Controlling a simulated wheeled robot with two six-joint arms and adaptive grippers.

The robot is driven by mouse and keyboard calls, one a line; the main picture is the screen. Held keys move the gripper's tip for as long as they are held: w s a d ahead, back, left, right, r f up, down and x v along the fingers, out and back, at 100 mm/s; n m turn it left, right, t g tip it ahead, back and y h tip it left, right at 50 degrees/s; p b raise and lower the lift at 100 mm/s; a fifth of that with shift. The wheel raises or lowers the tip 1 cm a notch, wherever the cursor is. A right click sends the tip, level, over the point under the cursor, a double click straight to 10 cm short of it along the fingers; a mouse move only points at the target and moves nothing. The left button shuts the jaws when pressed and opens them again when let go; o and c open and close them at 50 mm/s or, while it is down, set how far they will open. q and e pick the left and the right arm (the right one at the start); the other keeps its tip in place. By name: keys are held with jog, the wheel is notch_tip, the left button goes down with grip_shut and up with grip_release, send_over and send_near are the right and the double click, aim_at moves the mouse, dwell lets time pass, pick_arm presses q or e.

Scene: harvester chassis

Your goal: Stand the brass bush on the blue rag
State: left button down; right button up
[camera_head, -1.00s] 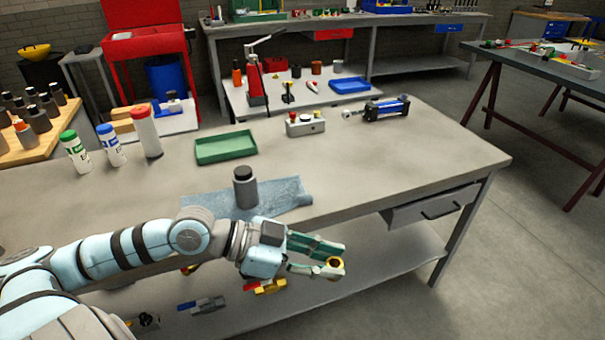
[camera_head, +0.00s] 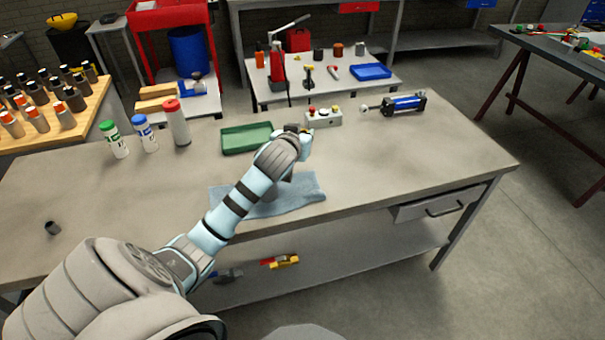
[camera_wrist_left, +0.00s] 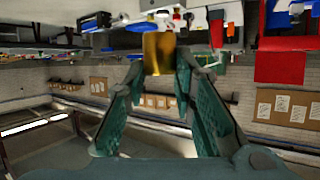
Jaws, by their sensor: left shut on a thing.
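In the left wrist view the brass bush (camera_wrist_left: 158,52), a plain golden cylinder, is clamped between the green fingertips of my left gripper (camera_wrist_left: 160,72). In the head view my left gripper (camera_head: 300,132) is over the bench beyond the rag, near the green tray; my wrist hides its fingers and the bush. The blue rag (camera_head: 305,190) lies flat near the bench's front edge, partly covered by my forearm. My right gripper is not in view.
A green tray (camera_head: 243,139) and a grey switch box (camera_head: 322,118) stand behind the rag. Several bottles stand at the left, and a small dark ring (camera_head: 53,228) lies at front left. The bench's right part is clear.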

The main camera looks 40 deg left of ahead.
aim_at(302, 193)
pick_arm(q)
notch_tip(302, 193, down, 18)
jog(key=b, duration=0.4)
jog(key=shift+s+r, duration=0.1)
jog(key=shift+s+d+f+b, duration=0.1)
jog(key=shift+s+f+b, duration=0.1)
jog(key=shift+f+b, duration=0.4)
jog(key=c, duration=1.8)
grip_release()
jog(key=o, duration=0.4)
jog(key=shift+f, duration=0.1)
jog(key=shift+o, duration=0.3)
jog(key=shift+w, duration=0.2)
